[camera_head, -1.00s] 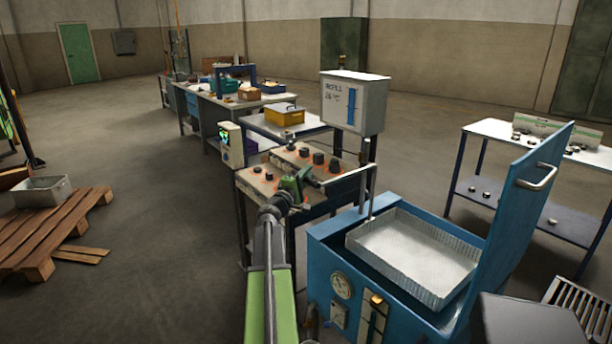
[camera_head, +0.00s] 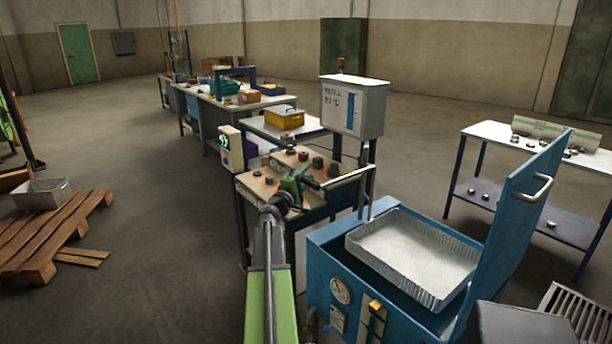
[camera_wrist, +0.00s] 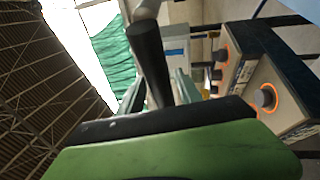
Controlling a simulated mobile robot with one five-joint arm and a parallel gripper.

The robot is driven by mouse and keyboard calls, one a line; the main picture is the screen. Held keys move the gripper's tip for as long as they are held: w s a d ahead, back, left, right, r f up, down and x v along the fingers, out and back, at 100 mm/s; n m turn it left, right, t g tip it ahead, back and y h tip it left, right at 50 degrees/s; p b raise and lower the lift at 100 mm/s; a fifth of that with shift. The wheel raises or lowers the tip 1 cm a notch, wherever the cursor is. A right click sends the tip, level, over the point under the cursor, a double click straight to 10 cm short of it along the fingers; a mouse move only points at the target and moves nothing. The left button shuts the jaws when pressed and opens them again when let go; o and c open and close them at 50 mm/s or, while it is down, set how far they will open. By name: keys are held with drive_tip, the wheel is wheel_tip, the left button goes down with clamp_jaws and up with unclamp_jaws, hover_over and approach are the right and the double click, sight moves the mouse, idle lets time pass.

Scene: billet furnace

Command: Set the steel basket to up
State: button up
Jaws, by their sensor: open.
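The steel basket (camera_head: 412,254) is a pale, shallow mesh tray inside the blue tank (camera_head: 325,262) at the lower right of the head view. An upright rod rises from its left corner, and a grey lever (camera_head: 348,177) reaches left from the rod. My gripper (camera_head: 303,181) is at the lever's left end, above the control console. In the wrist view a dark round handle (camera_wrist: 148,62) stands between the two fingers, which are open on either side of it. Contact with the handle cannot be told.
The tank's blue lid (camera_head: 512,230) stands open on the right. A console with several dark knobs (camera_head: 318,163) lies close behind and below my gripper. A grey box (camera_head: 372,105) on a post stands just beyond. Open floor lies to the left, near a wooden pallet (camera_head: 60,235).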

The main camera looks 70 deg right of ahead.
drive_tip(key=b+v, duration=0.3)
drive_tip(key=v, duration=1.4)
drive_tip(key=shift+a, duration=0.2)
